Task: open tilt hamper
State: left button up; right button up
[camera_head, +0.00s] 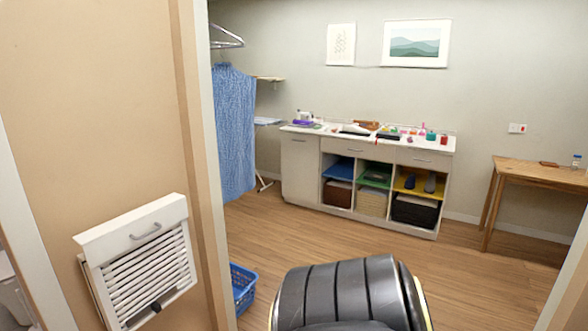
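A white slatted unit with a solid top rail, likely the tilt hamper (150,272), is set at the tan wall at the lower left in the head view. A grey bar handle (146,231) is on its top rail. A small dark piece shows at its lower edge; I cannot tell what it is. I cannot tell whether the front is tilted out. Neither of my grippers is in view.
A wall edge (197,150) stands right of the hamper. Beyond it are a blue laundry basket (243,286), a hanging blue garment (234,130), a white cabinet (300,168) with cubbies, and a wooden table (540,175). The wooden floor (450,265) between them is clear.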

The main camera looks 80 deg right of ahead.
aim_at(300, 153)
jog(key=z, duration=3.05)
jog(key=i, duration=5.75)
jog(key=u, duration=0.85)
